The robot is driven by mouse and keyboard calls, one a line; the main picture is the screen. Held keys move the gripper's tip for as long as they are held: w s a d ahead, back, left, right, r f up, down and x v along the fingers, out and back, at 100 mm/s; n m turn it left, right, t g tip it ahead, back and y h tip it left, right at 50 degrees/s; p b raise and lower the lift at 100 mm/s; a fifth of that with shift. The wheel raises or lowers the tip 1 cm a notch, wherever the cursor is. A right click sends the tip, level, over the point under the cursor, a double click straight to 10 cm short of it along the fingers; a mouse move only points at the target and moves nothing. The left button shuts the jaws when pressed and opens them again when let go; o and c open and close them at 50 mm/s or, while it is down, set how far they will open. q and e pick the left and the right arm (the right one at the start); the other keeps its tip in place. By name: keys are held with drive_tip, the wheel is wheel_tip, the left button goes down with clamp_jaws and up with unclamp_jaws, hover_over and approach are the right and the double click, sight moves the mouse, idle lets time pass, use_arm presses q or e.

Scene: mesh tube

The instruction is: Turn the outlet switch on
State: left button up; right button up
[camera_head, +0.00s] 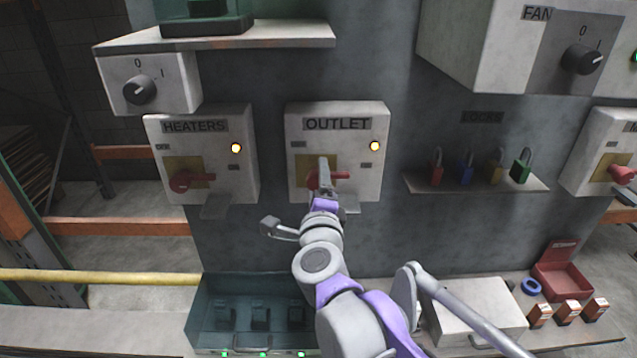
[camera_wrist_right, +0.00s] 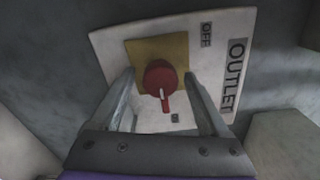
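The OUTLET box (camera_head: 361,113) is a pale panel on the grey wall with a lit amber lamp (camera_head: 375,146) at its right. Its red rotary switch (camera_wrist_right: 160,80) sits on a yellow plate (camera_wrist_right: 172,48). The switch handle points right in the head view, toward the small lower-right label (camera_head: 373,167), which is too small to read. The OFF label (camera_wrist_right: 206,36) is at the other side. My right gripper (camera_head: 324,172) is in front of the switch; in the right wrist view its fingers are apart, one on each side of the knob. Contact cannot be told. My left gripper is not in view.
The HEATERS box (camera_head: 205,112) with a similar red switch is at left. A small shelf with several padlocks (camera_head: 522,165) is at right. Below are a teal bin (camera_head: 200,310), a white box (camera_head: 487,300) and a red case (camera_head: 565,280). A shelf (camera_head: 290,40) juts out above.

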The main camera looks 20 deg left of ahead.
drive_tip(key=shift+s, duration=0.1)
drive_tip(key=b+v, duration=0.1)
drive_tip(key=v, duration=0.9)
drive_tip(key=shift+s, duration=0.3)
drive_tip(key=shift+d, duration=0.1)
drive_tip(key=s+d+f+n+g+h, duration=0.1)
drive_tip(key=s+d+f+n+g, duration=0.3)
drive_tip(key=d+f, duration=0.5)
drive_tip(key=s+d+f+n+g+h, duration=0.2)
drive_tip(key=s+d+f+n+g, duration=0.2)
drive_tip(key=s+d+f+n, duration=0.3)
drive_tip(key=s+d+f+n+g+h, duration=0.2)
drive_tip(key=s+d+f+n+g, duration=0.2)
drive_tip(key=d+f, duration=0.9)
wheel_tip(320, 180, down, 2)
drive_tip(key=s+n, duration=0.1)
drive_tip(key=n, duration=0.1)
drive_tip(key=shift+s+n, duration=0.2)
drive_tip(key=shift+n, duration=0.1)
